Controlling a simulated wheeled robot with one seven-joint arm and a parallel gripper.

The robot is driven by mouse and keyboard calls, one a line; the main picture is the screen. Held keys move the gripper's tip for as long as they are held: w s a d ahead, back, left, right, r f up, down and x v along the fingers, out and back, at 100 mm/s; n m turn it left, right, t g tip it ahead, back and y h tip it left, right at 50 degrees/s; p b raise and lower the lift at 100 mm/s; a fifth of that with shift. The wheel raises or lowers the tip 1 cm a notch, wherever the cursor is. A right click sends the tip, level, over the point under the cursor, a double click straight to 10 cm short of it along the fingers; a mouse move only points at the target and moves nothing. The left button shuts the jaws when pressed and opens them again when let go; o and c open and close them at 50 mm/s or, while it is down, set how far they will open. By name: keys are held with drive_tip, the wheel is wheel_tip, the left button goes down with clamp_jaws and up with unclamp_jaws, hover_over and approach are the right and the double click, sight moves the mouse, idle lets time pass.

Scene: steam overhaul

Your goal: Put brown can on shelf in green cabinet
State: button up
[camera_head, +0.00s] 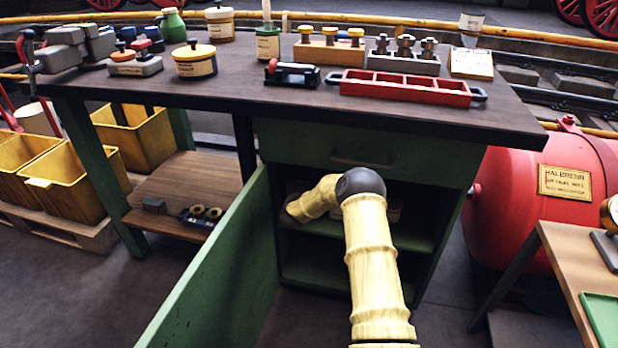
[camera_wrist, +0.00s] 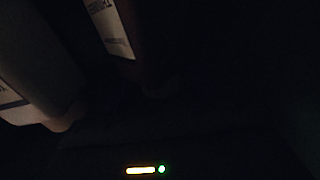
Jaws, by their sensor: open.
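The green cabinet (camera_head: 365,145) stands under the workbench with its door (camera_head: 225,270) swung open toward me. Its inside shelf (camera_head: 410,240) is in shadow. My arm reaches into the cabinet, and my open gripper (camera_head: 291,208) is a dim shape at the left of the opening, mostly hidden. In the wrist view, two pale labelled rounded containers, one at the left (camera_wrist: 35,75) and one at the top (camera_wrist: 112,28), show in near darkness. Whether either is the brown can I cannot tell.
The benchtop (camera_head: 290,100) carries a red tray (camera_head: 405,88), a yellow lidded pot (camera_head: 195,61) and several tools. Yellow bins (camera_head: 60,180) stand at the left. A red tank (camera_head: 515,205) is right of the cabinet, near a wooden table (camera_head: 575,265).

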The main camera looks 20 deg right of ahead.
drive_tip(key=shift+s+a+r, duration=0.15)
drive_tip(key=shift+s+a, duration=0.15)
drive_tip(key=p+v, duration=0.4)
drive_tip(key=v, duration=0.7)
